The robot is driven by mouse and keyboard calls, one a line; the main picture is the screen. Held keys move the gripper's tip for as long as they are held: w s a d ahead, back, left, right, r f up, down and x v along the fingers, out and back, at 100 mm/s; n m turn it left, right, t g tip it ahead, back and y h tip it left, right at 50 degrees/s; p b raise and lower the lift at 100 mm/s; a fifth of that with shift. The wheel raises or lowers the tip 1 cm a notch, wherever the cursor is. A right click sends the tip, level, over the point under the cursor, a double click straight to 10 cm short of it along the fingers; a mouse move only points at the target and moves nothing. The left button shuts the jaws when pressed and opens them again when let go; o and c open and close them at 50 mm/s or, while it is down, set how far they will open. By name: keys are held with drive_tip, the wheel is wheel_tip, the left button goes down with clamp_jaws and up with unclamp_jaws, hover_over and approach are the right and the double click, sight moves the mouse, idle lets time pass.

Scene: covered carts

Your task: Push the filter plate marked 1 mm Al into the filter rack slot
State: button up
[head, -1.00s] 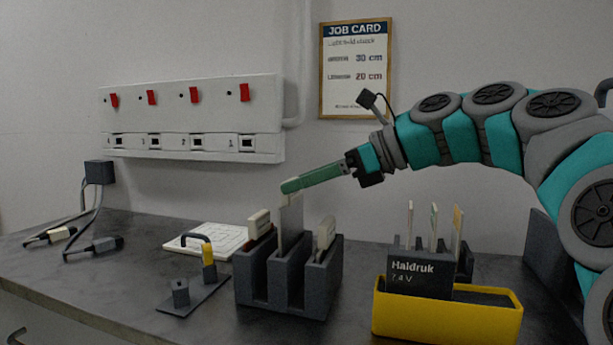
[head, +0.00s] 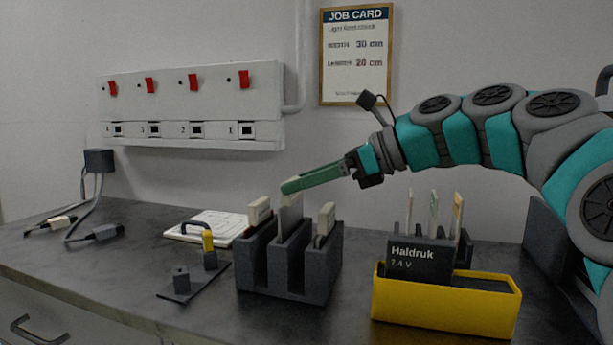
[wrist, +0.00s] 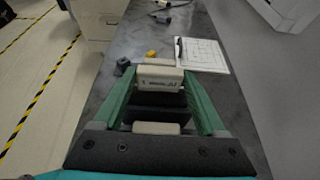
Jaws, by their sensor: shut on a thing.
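The filter rack (head: 315,280) is a dark grey block with upright slots on the bench. My gripper (head: 290,187), with long green fingers, is over its middle. It is shut on a grey filter plate (head: 291,222) that stands upright, its lower part between the rack's middle walls. In the wrist view a pale labelled tab (wrist: 158,82) lies between my fingertips (wrist: 160,76); its label ends in what looks like "Al", the rest too small to read. How deep the plate sits is hidden.
Cream-topped plates stand in the rack at left (head: 259,212) and right (head: 326,220). A yellow tray (head: 445,312) with a dark Haldruk holder (head: 420,262) is to the right. A small stand (head: 195,282) and white pad (head: 190,229) are left.

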drive_tip(key=shift+f, duration=2)
drive_tip(key=o, duration=1.4)
approach(293, 207)
drive_tip(key=shift+d, duration=0.15)
